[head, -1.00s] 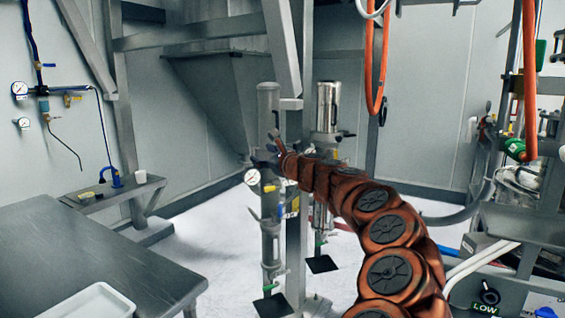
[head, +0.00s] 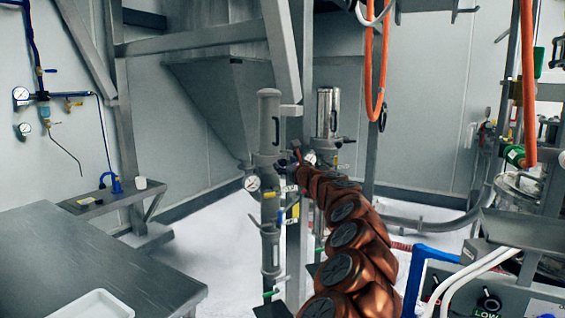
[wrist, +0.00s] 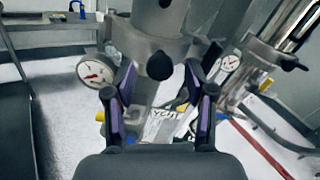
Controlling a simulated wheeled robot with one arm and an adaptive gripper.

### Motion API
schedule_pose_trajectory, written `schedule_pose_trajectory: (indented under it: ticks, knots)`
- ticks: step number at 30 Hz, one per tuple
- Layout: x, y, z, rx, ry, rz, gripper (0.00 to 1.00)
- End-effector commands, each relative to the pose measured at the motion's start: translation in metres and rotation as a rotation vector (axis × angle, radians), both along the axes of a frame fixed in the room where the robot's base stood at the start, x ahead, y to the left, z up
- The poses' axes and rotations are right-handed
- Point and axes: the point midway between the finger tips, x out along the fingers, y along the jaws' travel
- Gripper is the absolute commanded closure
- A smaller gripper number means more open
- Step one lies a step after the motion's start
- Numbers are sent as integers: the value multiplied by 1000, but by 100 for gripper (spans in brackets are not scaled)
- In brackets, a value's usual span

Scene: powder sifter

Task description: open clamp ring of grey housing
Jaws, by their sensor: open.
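The grey housing (head: 268,122) is an upright grey cylinder left of a shiny steel one. In the wrist view its lower end (wrist: 160,17) is at the top. A metal clamp ring (wrist: 140,45) sits around it, with a dark round knob (wrist: 160,66) facing me. I cannot tell whether the ring is closed or loosened. My gripper (wrist: 161,78) is open, its purple-padded fingers on either side of the knob, with nothing visibly gripped. In the head view, my gripper end (head: 297,154) is right of the housing, small and unclear.
A pressure gauge (wrist: 96,71) is left of the ring. The shiny steel housing (head: 328,112) stands close on the right, with another gauge (wrist: 230,63). A steel table (head: 95,255) is at front left. An orange hose (head: 370,65) hangs at upper right.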

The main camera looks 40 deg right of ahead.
Motion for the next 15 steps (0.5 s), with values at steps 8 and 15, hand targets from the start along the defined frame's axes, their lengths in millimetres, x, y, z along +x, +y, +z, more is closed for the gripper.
schedule_pose_trajectory:
  ticks: [8,15]
  knots:
    - [17,-6,-1,0,2,0,45]
    - [25,-9,1,-1,-1,-1,45]
